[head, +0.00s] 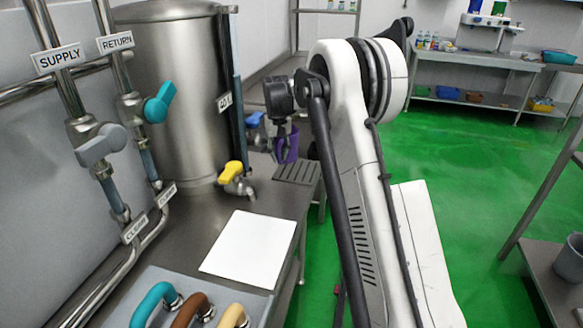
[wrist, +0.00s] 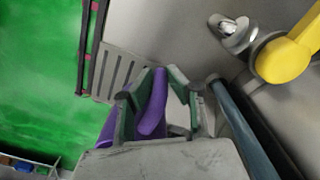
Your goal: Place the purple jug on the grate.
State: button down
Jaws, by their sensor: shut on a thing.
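The purple jug (head: 287,146) hangs upright below my gripper (head: 284,128) in the head view, just left of my arm. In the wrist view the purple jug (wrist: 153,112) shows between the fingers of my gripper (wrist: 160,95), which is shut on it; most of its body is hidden. The grate (head: 296,173) is a dark slotted panel at the bench edge, just below and right of the jug. In the wrist view the grate (wrist: 118,72) lies beyond the fingers, to the left. I cannot tell the exact gap between jug and grate.
A yellow-handled tap (head: 233,172) stands left of the grate and appears at upper right in the wrist view (wrist: 280,60). A blue-handled tap (head: 254,120) is behind it. The steel tank (head: 180,95) stands at left. A white sheet (head: 249,248) lies on the bench in front.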

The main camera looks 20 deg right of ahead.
jog(key=shift+w+d+f+p, duration=0.15)
jog(key=shift+d+f, duration=0.65)
jog(key=shift+f, duration=0.4)
jog(key=shift+w+d+f+p, duration=0.1)
jog(key=shift+w+d+f, duration=0.1)
jog(key=shift+d+f, duration=0.8)
jog(key=shift+w+d+f+p, duration=0.15)
jog(key=shift+d+f, duration=0.5)
jog(key=shift+f, duration=0.7)
jog(key=shift+f, duration=0.1)
jog(key=c, duration=1.7)
grip_release()
